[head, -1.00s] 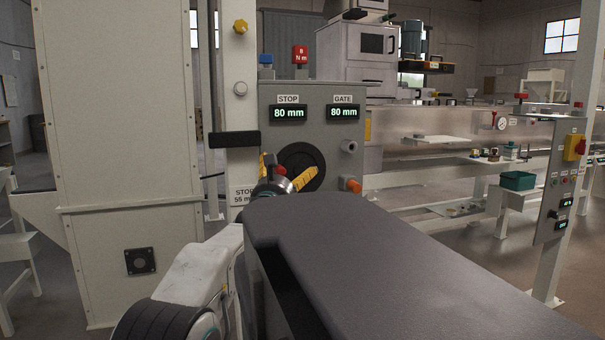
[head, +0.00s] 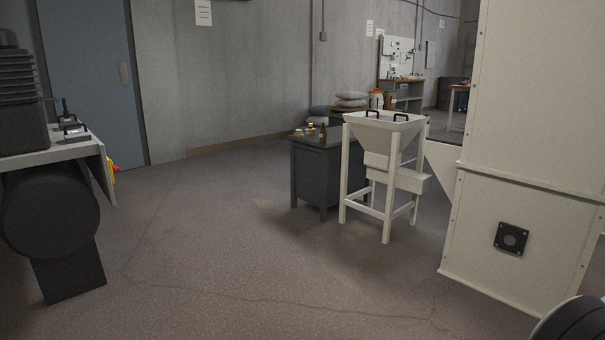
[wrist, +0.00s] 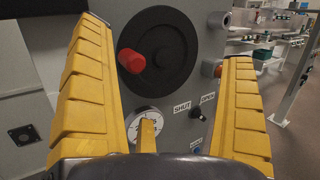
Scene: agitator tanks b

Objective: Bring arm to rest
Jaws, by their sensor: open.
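My gripper (wrist: 165,100) is open in the wrist view, with a yellow ridged finger on each side and nothing held between them. Beyond the fingers is a grey panel with a round black handwheel (wrist: 172,60) that has a red knob (wrist: 131,61). A white dial gauge (wrist: 146,122) and a SHUT/OPEN label (wrist: 193,106) sit lower on the panel. The fingers look apart from the wheel, though the exact gap is hard to tell. In the head view the gripper is not seen.
In the head view, a tall cream cabinet (head: 530,130) stands at right. A white hopper stand (head: 385,150) and a dark table (head: 318,175) stand mid-room. A bench with a machine (head: 60,150) is at left. The floor (head: 230,250) between them is clear.

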